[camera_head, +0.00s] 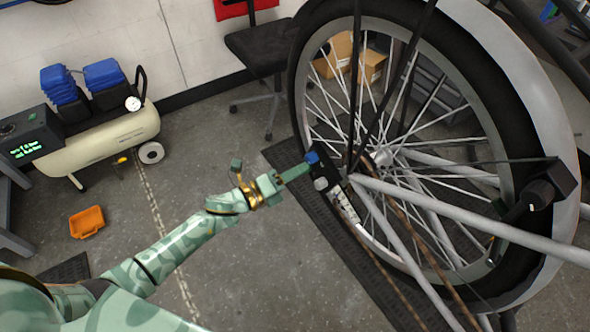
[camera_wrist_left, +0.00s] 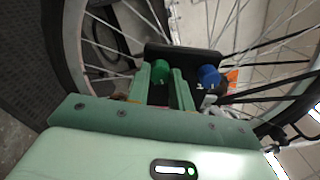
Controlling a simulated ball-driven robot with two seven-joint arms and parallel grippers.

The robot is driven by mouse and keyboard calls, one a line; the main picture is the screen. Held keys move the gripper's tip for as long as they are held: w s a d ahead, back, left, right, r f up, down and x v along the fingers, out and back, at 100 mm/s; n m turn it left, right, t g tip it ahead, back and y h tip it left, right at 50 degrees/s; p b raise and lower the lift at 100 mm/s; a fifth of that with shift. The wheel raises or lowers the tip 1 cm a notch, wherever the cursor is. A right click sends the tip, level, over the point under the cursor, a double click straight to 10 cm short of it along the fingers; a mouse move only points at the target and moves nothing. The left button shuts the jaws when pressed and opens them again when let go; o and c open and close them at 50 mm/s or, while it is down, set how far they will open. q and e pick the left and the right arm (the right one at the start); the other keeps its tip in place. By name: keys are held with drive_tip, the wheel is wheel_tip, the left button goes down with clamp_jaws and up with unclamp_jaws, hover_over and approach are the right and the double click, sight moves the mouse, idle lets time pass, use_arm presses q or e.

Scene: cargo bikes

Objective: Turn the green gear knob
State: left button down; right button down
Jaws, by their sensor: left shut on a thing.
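The green gear knob (camera_wrist_left: 160,71) sits on a black box (camera_wrist_left: 184,54) beside the wheel hub, between the fingertips of my left gripper (camera_wrist_left: 160,80) in the left wrist view. The gripper is shut on the knob. In the head view my left gripper (camera_head: 303,170) reaches the box from the left, and its finger hides the green knob. A blue knob (camera_head: 312,157) and a white knob (camera_head: 321,184) are right beside the fingertips. The blue knob also shows in the left wrist view (camera_wrist_left: 208,75). My right gripper is not in view.
A large spoked bike wheel (camera_head: 520,95) and grey frame tubes (camera_head: 470,227) stand close on the right. A compressor (camera_head: 110,143), an orange tray (camera_head: 87,222) and an office chair (camera_head: 262,48) are farther off. The floor left of the wheel is mostly clear.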

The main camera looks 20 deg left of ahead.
use_arm(q)
drive_tip(key=shift+n+p, duration=1)
drive_tip(key=shift+n, duration=2.2)
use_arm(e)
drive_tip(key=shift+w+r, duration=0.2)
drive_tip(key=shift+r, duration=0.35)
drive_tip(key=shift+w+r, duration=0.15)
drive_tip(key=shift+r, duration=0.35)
use_arm(q)
drive_tip(key=shift+f, duration=0.1)
drive_tip(key=c, duration=1.2)
unclamp_jaws()
drive_tip(key=shift+c, duration=0.2)
drive_tip(key=shift+a, duration=0.1)
drive_tip(key=p+v, duration=0.2)
drive_tip(key=v, duration=1.4)
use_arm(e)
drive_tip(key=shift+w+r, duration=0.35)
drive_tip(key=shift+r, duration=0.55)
use_arm(q)
drive_tip(key=shift+s+a, duration=0.1)
drive_tip(key=shift+s, duration=0.05)
